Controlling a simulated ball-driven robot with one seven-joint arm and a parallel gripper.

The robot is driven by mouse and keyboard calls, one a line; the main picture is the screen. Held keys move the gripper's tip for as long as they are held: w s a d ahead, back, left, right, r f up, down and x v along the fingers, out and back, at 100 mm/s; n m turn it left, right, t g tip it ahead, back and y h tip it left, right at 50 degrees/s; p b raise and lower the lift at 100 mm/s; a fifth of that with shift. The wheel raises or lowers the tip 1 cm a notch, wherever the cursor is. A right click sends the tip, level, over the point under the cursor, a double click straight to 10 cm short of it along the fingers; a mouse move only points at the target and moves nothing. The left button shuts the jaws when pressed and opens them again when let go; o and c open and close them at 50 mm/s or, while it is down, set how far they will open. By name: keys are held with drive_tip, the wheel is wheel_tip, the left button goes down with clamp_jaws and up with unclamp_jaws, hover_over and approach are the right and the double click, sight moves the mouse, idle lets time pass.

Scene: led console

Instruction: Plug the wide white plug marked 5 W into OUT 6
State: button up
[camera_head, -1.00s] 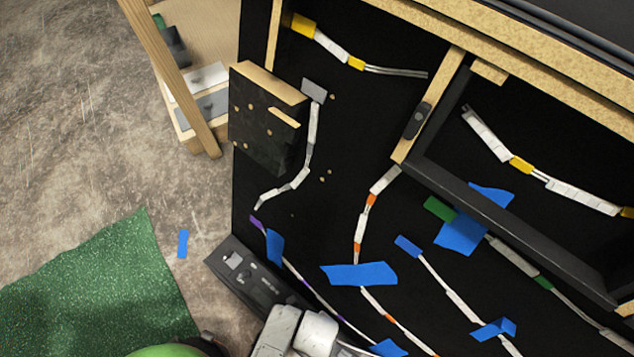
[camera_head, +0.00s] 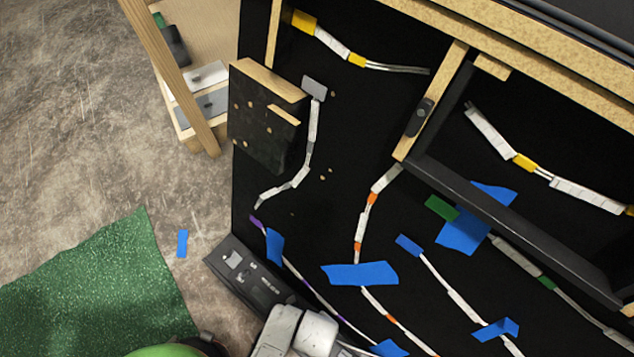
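A long black box (camera_head: 240,281) with small pale fittings and print on its face sits at the lower left edge of the black panel. Its print is too small to read, so I cannot tell whether OUT 6 is on it. I cannot make out a wide white plug marked 5 W. Several white segmented leads with coloured end pieces lie on the panel, among them one with a grey end (camera_head: 314,88) and one with a yellow end (camera_head: 304,22). A white and grey part of my arm shows at the bottom edge, over the box's lower end. My gripper's fingers are not visible.
Blue tape pieces (camera_head: 360,274) lie across some leads. A dark block with a wooden edge (camera_head: 262,125) stands out from the panel. Wooden strips and a dark frame (camera_head: 500,215) divide the right side. A green mat (camera_head: 95,285) lies on the open floor at left.

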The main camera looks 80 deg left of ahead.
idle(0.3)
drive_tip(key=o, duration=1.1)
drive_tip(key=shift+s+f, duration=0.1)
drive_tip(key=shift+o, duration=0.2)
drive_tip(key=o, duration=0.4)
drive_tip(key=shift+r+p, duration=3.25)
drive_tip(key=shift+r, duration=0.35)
